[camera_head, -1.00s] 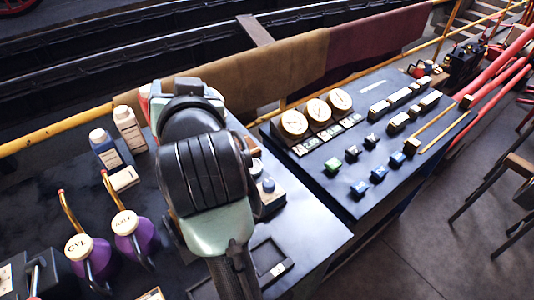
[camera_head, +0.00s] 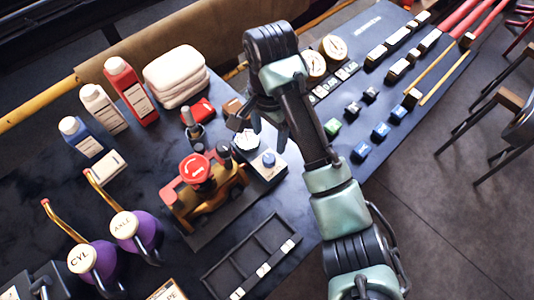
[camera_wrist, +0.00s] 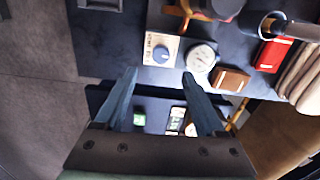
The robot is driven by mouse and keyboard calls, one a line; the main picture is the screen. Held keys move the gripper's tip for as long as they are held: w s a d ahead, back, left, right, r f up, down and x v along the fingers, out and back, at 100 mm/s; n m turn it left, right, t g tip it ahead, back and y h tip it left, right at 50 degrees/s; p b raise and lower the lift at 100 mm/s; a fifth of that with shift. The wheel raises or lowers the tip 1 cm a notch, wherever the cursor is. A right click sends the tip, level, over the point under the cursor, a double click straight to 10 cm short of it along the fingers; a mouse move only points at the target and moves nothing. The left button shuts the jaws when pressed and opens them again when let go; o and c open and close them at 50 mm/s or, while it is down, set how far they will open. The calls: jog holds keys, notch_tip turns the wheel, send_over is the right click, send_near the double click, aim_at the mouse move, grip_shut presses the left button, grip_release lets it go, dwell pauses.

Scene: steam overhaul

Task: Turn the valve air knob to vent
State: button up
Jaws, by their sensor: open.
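The valve air knob (camera_head: 268,159) is a small blue knob on a pale-faced box, beside a white round gauge (camera_head: 246,141). In the wrist view the knob (camera_wrist: 160,53) sits just beyond my fingertips, with the gauge (camera_wrist: 201,58) to its right. A white label with small lettering runs beside the knob; I cannot read its setting. My gripper (camera_head: 268,126) points down near the box. In the wrist view my gripper (camera_wrist: 159,73) is open, with nothing between its fingers, apart from the knob.
A brass model engine with a red round top (camera_head: 195,168) stands close left of the knob. Bottles, including a red one (camera_head: 131,90), and folded white cloths (camera_head: 175,75) stand behind. Purple oil cans (camera_head: 137,230) are at left. An empty black divided tray (camera_head: 250,255) lies in front.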

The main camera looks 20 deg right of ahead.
aim_at(269, 159)
notch_tip(269, 159, down, 10)
jog(key=b, duration=0.4)
jog(key=shift+f, duration=0.1)
jog(key=shift+w, duration=0.1)
grip_shut()
